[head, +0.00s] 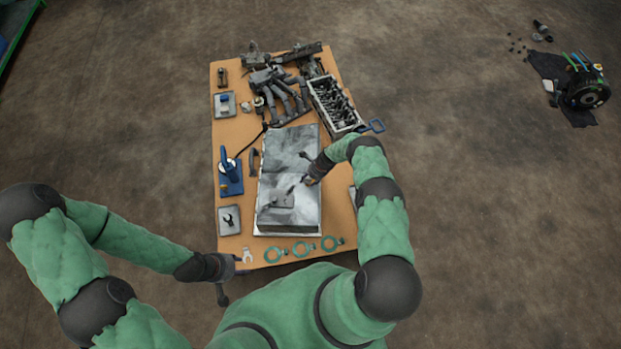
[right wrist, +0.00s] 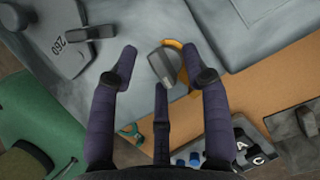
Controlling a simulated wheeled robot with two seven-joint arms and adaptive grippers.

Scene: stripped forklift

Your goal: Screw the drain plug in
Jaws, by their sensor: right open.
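A large grey metal pan (head: 290,210) lies on the table, its flat face up. In the right wrist view a grey, blocky plug-like piece (right wrist: 163,66) with an orange ring partly behind it stands out against the grey surface; I take it to be the drain plug. My right gripper (head: 306,181) is over the pan. In its wrist view the gripper (right wrist: 158,58) is open, with the piece between its fingertips, nearer the right finger; I cannot tell whether they touch. My left gripper (head: 223,288) hangs at the table's front left corner, its jaws unclear.
The table (head: 240,135) carries a blue tool (head: 230,172), a small tray (head: 229,220), green rings (head: 303,249) along the front and engine parts (head: 335,103) behind. Open floor surrounds the table.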

